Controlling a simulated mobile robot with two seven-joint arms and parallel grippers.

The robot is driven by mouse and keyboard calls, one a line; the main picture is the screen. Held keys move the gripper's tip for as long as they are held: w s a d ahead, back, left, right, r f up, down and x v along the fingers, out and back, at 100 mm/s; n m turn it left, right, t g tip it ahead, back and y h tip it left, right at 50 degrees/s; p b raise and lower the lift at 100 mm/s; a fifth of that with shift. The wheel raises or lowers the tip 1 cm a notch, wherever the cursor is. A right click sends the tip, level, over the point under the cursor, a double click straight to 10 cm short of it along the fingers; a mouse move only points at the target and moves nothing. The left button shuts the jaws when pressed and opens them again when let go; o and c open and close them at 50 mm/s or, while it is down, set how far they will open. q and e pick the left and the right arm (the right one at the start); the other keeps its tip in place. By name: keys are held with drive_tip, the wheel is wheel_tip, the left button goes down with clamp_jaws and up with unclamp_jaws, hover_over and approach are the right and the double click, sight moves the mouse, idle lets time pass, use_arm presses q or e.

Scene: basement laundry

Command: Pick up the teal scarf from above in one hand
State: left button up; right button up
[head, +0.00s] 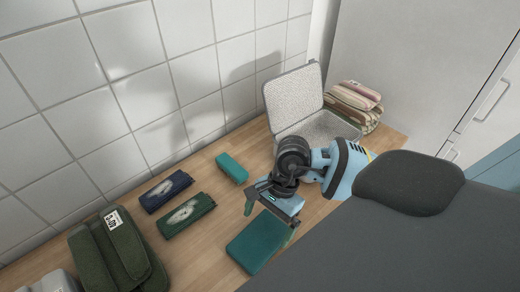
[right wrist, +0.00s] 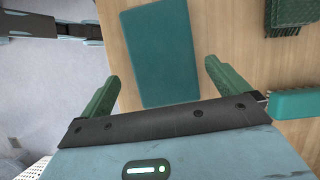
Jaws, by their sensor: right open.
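The teal scarf (head: 260,241) appears as a flat, folded teal rectangle lying on the wooden top in the head view. It also shows ahead of my fingers in the right wrist view (right wrist: 158,52). My right gripper (head: 272,214) is above the surface, close beside the scarf's upper edge in the head view. In the right wrist view its two green fingers (right wrist: 162,82) are wide apart and empty, with the scarf's near end between them. I see no contact with the scarf.
A smaller teal block-like item (head: 232,167), a navy bundle (head: 166,191) and a dark green bundle (head: 187,215) lie left of the gripper. A green bag (head: 115,255) is farther left. An open grey case (head: 296,92) and striped folded cloths (head: 354,104) stand behind. The tiled wall borders the surface.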

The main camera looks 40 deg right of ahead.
sight(261, 237)
drive_tip(key=x, duration=0.4)
drive_tip(key=shift+w+f+p, duration=0.1)
drive_tip(key=shift+p, duration=0.2)
drive_tip(key=shift+a+f, duration=0.15)
drive_tip(key=shift+f, duration=0.3)
drive_tip(key=c, duration=0.7)
use_arm(q)
drive_tip(key=shift+w+r, duration=0.1)
drive_tip(key=shift+r, duration=0.2)
use_arm(e)
drive_tip(key=shift+c, duration=0.2)
drive_tip(key=shift+r, duration=0.1)
drive_tip(key=shift+r, duration=0.45)
drive_tip(key=shift+s+r, duration=0.2)
drive_tip(key=shift+r, duration=0.4)
drive_tip(key=shift+s+r, duration=0.25)
drive_tip(key=shift+r, duration=0.35)
use_arm(q)
drive_tip(key=shift+w+f, duration=0.1)
use_arm(e)
drive_tip(key=s+a+r, duration=0.1)
drive_tip(key=s+a, duration=0.2)
drive_tip(key=s, duration=1.1)
drive_tip(key=shift+s+r, duration=0.3)
drive_tip(key=shift+s, duration=0.1)
